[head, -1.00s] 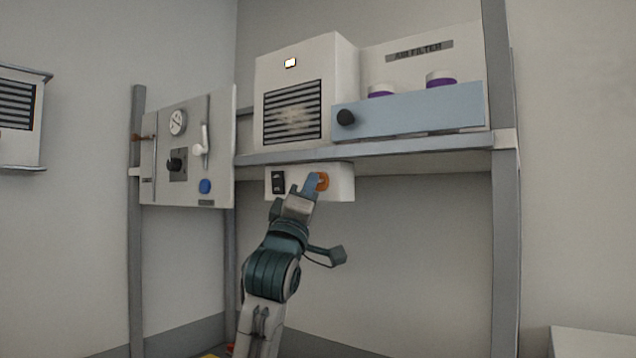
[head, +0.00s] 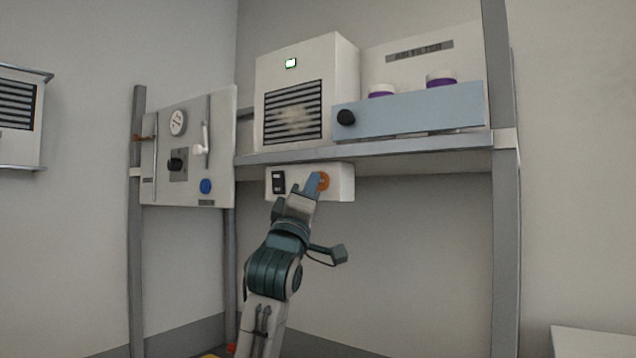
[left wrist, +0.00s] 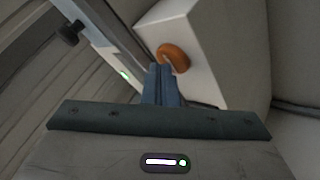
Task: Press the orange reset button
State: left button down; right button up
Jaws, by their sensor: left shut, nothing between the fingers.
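The orange reset button (head: 323,181) is round and sits on the front of a white control box (head: 344,182) under the shelf. My left gripper (head: 313,184) is shut and empty, its blue fingertips at the button's left side in the head view. In the left wrist view the orange button (left wrist: 175,56) shows just beyond the shut fingertips (left wrist: 161,70), which overlap its lower edge. I cannot tell whether they touch it. The indicator lamp (head: 290,63) on the air filter unit (head: 340,80) glows green. My right gripper is not in view.
A black rocker switch (head: 278,182) is on the same box, left of the button. The shelf (head: 400,148) runs right above the box. The space below the shelf at right is clear.

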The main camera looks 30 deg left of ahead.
pick_arm(q)
jog(key=shift+s+b, duration=0.3)
jog(key=shift+s, duration=0.3)
jog(key=s+b, duration=0.2)
jog(key=s, duration=0.3)
jog(key=shift+a, duration=0.2)
jog(key=shift+f, duration=0.1)
dwell(0.6)
